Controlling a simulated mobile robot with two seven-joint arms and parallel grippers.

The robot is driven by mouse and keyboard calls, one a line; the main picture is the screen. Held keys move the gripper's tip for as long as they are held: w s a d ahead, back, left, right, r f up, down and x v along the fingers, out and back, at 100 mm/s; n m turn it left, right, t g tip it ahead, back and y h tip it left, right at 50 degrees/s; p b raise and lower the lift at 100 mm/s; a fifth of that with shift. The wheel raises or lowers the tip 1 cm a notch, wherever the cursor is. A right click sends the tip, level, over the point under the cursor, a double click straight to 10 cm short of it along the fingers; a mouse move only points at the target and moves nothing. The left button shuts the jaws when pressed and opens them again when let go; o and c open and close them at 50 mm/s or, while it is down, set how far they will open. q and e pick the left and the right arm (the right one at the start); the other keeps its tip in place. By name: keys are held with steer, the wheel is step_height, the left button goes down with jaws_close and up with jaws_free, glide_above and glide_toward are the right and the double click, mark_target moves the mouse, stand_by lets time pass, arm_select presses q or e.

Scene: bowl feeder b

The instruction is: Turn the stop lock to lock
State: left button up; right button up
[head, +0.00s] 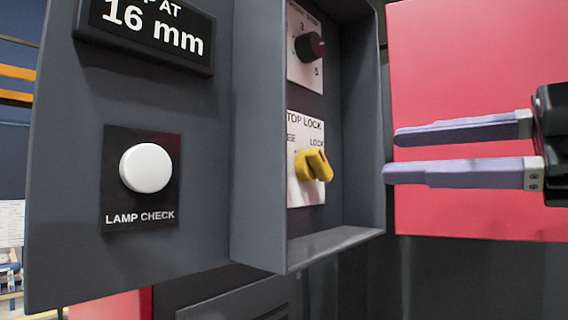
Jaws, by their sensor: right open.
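The stop lock is a yellow turn knob (314,166) on a white plate (304,194) inside a recess of the grey panel. The plate reads "TOP LOCK", with "EE" at the left and "LOCK" at the right; the left edge of the lettering is cut off by the recess wall. The knob's grip is tilted, and I cannot tell surely which label it points to. My right gripper (391,155) comes in from the right with its two pale fingers apart and empty. Its fingertips are right of the knob, near the recess's right edge, not touching the knob. My left gripper is out of view.
A white lamp check button (146,168) and a "16 mm" sign (150,30) are on the panel's left face. The recess's side walls and bottom ledge (335,242) frame the knob. A red panel (470,60) stands behind my gripper.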

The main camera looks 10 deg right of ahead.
mark_target(323, 160)
steer(key=p+x, duration=0.1)
steer(key=x, duration=0.1)
steer(key=p+x, duration=0.4)
steer(key=x, duration=0.1)
steer(key=shift+a+r, duration=0.15)
steer(key=shift+r, duration=0.1)
steer(key=shift+w+a+f+p, duration=0.3)
steer(key=shift+w+a, duration=0.05)
steer(key=shift+w, duration=0.1)
jaws_close()
